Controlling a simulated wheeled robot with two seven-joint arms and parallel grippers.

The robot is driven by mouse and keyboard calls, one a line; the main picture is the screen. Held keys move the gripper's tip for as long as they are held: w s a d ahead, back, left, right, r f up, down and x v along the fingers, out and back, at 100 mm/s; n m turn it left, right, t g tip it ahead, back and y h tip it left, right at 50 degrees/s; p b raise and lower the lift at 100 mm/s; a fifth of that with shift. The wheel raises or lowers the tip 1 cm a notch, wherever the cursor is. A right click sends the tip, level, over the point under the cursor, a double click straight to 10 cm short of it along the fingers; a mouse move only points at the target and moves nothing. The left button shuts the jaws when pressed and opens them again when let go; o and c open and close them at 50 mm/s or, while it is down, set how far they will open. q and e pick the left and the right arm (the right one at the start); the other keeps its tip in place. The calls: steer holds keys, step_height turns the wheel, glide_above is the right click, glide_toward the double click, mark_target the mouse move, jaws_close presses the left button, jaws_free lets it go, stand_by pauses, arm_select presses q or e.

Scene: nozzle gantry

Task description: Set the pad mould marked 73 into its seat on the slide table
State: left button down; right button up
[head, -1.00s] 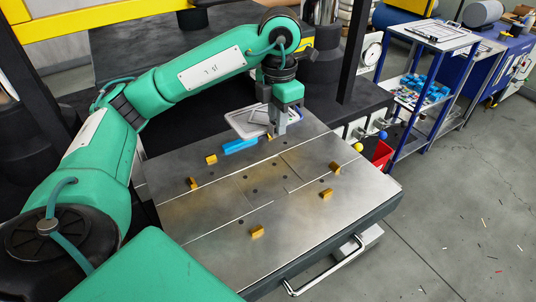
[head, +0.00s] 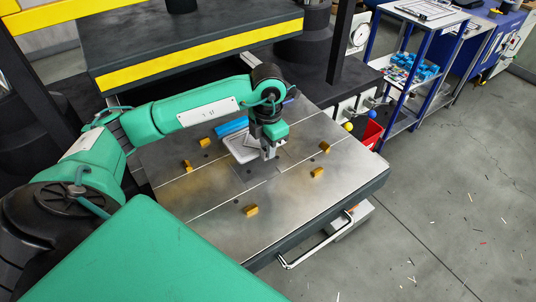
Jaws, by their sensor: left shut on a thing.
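The pad mould (head: 241,148) is a light grey, shallow tray-like plate; no number is legible on it. My left gripper (head: 270,155) is shut on its right edge, and the gripper covers part of that side. The mould is over the back middle part of the slide table (head: 215,220), near the dark outlined centre area. I cannot tell whether it touches the table. The seat appears to be the area of seams and small holes between several brass blocks, such as the front one (head: 251,210) and a right one (head: 317,172). My right gripper is out of view.
A blue block (head: 231,125) lies just behind the mould. A yellow-edged gantry beam (head: 200,54) crosses behind my left arm. A handle (head: 318,244) sticks out at the table's front edge. A red bin (head: 370,132) and a blue-framed cart (head: 408,75) stand right. The table's front is clear.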

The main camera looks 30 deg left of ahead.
arm_select(q)
steer(key=shift+f, duration=1.05)
step_height(320, 180, down, 3)
steer(key=shift+p, duration=0.75)
steer(key=shift+f, duration=0.1)
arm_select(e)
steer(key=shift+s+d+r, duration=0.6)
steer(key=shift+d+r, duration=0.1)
